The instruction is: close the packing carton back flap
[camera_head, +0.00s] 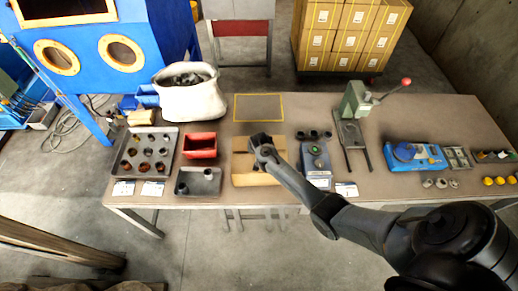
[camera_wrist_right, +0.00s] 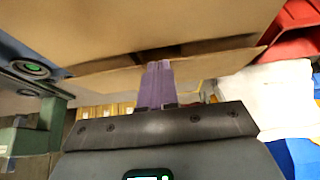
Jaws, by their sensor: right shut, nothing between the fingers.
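The packing carton (camera_head: 242,179) is a tan cardboard box at the middle of the table's front part. My right gripper (camera_head: 262,143) is over its back side and covers part of it in the head view. In the right wrist view the carton's cardboard (camera_wrist_right: 150,22) fills the top. A flap, apparently the back flap (camera_wrist_right: 215,66), slants beside a narrow dark gap. The shut, empty purple fingers of my right gripper (camera_wrist_right: 156,66) are at this flap's edge; I cannot tell whether they touch it. My left gripper is not in view.
A red bin (camera_head: 200,146) and a grey tray (camera_head: 198,182) stand left of the carton. A control box (camera_head: 316,158) and a green press (camera_head: 354,105) stand to the right. A yellow-outlined area (camera_head: 259,107) behind the carton is clear.

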